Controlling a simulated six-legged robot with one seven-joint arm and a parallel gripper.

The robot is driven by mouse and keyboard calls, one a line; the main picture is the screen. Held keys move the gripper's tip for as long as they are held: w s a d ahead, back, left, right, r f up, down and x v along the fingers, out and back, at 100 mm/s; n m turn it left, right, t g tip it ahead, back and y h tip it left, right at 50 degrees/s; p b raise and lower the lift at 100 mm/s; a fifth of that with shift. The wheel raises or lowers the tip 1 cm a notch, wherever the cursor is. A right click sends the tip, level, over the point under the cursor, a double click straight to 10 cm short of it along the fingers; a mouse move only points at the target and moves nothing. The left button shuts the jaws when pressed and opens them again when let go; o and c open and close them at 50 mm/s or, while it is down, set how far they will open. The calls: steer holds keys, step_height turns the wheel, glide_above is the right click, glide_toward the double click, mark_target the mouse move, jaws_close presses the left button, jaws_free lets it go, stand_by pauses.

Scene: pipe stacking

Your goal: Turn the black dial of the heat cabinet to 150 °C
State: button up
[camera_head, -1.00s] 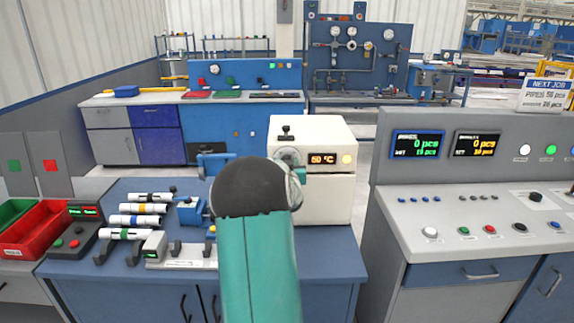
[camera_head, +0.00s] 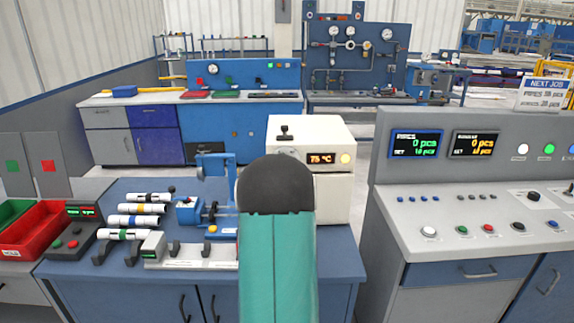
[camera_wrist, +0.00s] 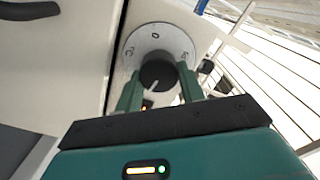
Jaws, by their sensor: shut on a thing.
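The white heat cabinet (camera_head: 333,200) stands on the blue bench, and its display (camera_head: 321,159) reads 75 °C. In the head view my arm hides the dial and my gripper. In the wrist view the black dial (camera_wrist: 157,69) sits on a light round scale plate with partly readable marks. My gripper (camera_wrist: 160,88) is shut on the dial, with one green finger on each side of it. A pale pointer line shows on the dial's lower part.
Banded pipes (camera_head: 138,208) lie on a rack at the left of the bench, beside a blue clamp device (camera_head: 188,212). A red bin (camera_head: 38,228) stands farther left. A grey control console (camera_head: 480,210) stands close on the right.

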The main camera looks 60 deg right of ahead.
steer(key=m, duration=0.4)
steer(key=shift+f, duration=0.1)
stand_by(0.5)
steer(key=o, duration=1)
steer(key=shift+c, duration=0.2)
steer(key=shift+s+a, duration=0.1)
steer(key=v, duration=1.3)
steer(key=shift+a, duration=0.3)
steer(key=shift+s, duration=0.1)
